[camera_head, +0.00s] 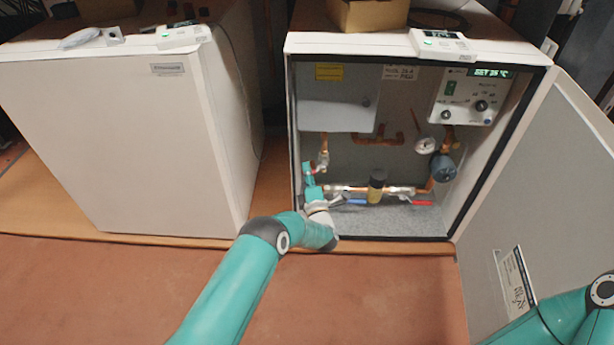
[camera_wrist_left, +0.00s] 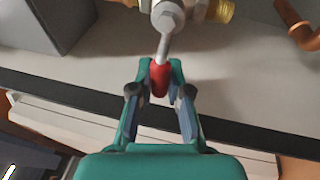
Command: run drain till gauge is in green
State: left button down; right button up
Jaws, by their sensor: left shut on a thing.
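The round white gauge (camera_head: 425,146) is on the right side of the open cabinet's pipework. Its needle and coloured zones are too small to read. My left gripper (camera_head: 311,178) reaches into the cabinet's left side, by a small valve on a copper pipe. In the left wrist view, my left gripper (camera_wrist_left: 160,84) is shut on the red-tipped valve lever (camera_wrist_left: 161,70). The lever's metal stem runs up to the valve body (camera_wrist_left: 170,15), with a brass outlet (camera_wrist_left: 221,11) beside it. The right gripper is out of view; only my right arm shows.
The control panel (camera_head: 468,98) is at upper right. The open door (camera_head: 540,215) stands on the right. A closed cabinet (camera_head: 125,140) stands on the left.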

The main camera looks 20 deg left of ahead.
pick_arm(q)
jog(key=shift+d+m+h, duration=0.15)
jog(key=shift+m+h, duration=0.15)
jog(key=shift+m, duration=0.2)
jog(key=c, duration=1.2)
grip_release()
jog(key=shift+o, duration=0.4)
jog(key=shift+r, duration=0.1)
jog(key=v, duration=1.2)
jog(key=shift+f, duration=0.3)
